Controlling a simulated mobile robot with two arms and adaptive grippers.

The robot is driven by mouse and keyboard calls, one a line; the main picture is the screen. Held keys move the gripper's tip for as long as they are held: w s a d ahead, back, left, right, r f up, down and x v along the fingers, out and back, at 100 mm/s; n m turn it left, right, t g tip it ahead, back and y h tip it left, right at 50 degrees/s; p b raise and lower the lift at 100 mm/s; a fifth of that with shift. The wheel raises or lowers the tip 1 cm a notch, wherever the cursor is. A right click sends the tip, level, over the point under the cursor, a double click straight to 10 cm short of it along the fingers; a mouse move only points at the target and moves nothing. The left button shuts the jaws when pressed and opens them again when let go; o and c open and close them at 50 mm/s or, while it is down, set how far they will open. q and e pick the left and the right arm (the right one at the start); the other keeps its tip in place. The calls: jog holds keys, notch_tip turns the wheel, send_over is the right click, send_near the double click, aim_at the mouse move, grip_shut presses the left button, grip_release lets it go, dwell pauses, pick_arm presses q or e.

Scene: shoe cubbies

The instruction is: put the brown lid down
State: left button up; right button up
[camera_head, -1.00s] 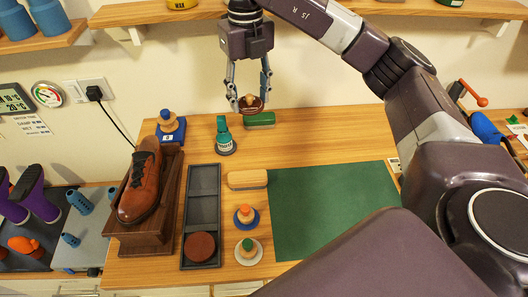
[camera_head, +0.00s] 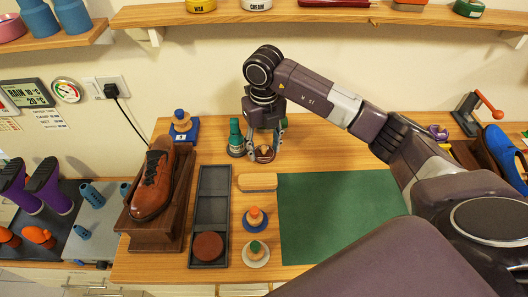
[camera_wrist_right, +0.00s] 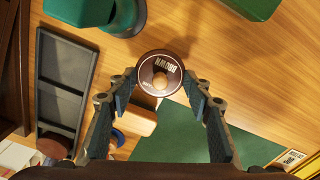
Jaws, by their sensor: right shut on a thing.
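The brown lid (camera_head: 264,154) is a dark brown round cap with a pale wooden knob. My right gripper (camera_head: 265,150) is shut on it, low over the back of the wooden bench, just right of a green bottle (camera_head: 236,138). In the right wrist view the lid (camera_wrist_right: 172,91) shows its lettered top, "BROWN", and knob between the two fingers of the gripper (camera_wrist_right: 160,88). I cannot tell whether the lid touches the bench. My left gripper is out of view.
A dark three-part tray (camera_head: 197,210) holds a brown disc (camera_head: 208,246) in its near compartment. A brush (camera_head: 258,182), two knobbed pieces on dishes (camera_head: 255,219) (camera_head: 256,253) and a green mat (camera_head: 340,215) lie right of it. A shoe (camera_head: 153,184) stands left.

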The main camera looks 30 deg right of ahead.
aim_at(264, 148)
notch_tip(264, 148, down, 3)
jog(key=shift+r, duration=0.2)
jog(key=shift+f, duration=0.3)
jog(key=o, duration=0.8)
jog(key=shift+r, duration=0.1)
jog(key=shift+r, duration=0.2)
notch_tip(264, 148, up, 10)
jog(key=shift+r+b, duration=0.25)
jog(key=shift+b, duration=0.9)
jog(key=shift+r, duration=0.65)
